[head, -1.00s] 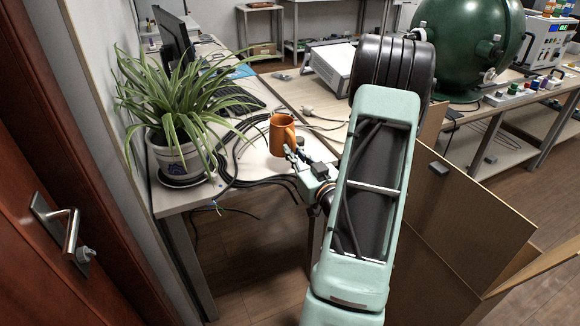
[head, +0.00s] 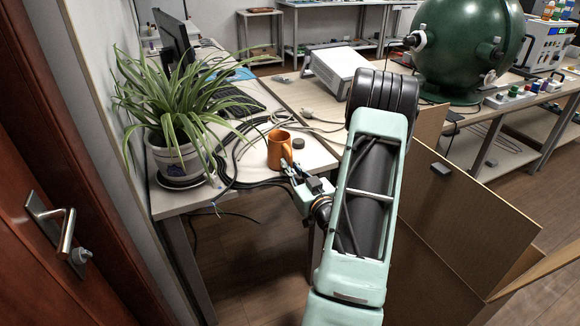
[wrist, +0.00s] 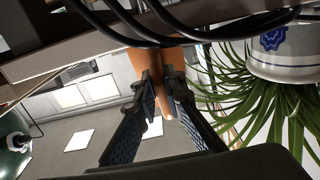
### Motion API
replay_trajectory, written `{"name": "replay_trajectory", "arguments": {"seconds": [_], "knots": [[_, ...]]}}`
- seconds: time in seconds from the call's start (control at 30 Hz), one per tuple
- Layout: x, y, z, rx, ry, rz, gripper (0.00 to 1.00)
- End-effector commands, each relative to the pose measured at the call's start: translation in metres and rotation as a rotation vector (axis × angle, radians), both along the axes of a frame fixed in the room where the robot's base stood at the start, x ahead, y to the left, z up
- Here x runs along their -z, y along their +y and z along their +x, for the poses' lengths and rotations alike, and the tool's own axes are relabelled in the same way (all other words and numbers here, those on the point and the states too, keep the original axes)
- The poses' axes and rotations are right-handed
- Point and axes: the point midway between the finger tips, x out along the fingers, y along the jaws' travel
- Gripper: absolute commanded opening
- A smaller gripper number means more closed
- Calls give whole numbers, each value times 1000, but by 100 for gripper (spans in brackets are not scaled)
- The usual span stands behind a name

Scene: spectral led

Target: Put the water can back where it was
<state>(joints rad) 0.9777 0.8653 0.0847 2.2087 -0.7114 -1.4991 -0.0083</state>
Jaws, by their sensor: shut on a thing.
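An orange mug-like can (head: 279,150), which I take to be the water can, is upright at the front part of the desk (head: 315,157), to the right of the potted plant. My gripper (head: 289,170) is shut on its near right side, where the handle is. In the wrist view, my gripper (wrist: 162,100) has both dark fingers around an orange part of the can (wrist: 148,66). I cannot tell whether the can's base touches the desk. The fingers hide part of the handle.
A spiky plant in a white pot (head: 178,157) stands left of the can. Black cables (head: 228,165) lie on the desk between them. A small dark round thing (head: 298,143) lies just right of the can. Cardboard panels (head: 465,205) stand at the right.

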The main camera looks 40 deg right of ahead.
Motion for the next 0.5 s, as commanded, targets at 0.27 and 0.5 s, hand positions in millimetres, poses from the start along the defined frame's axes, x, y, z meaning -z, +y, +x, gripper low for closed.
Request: {"name": "replay_trajectory", "arguments": {"seconds": [0.27,0.5], "knots": [[1,0,0,0,0,0,27],[0,0,0,0,0,0,27]]}}
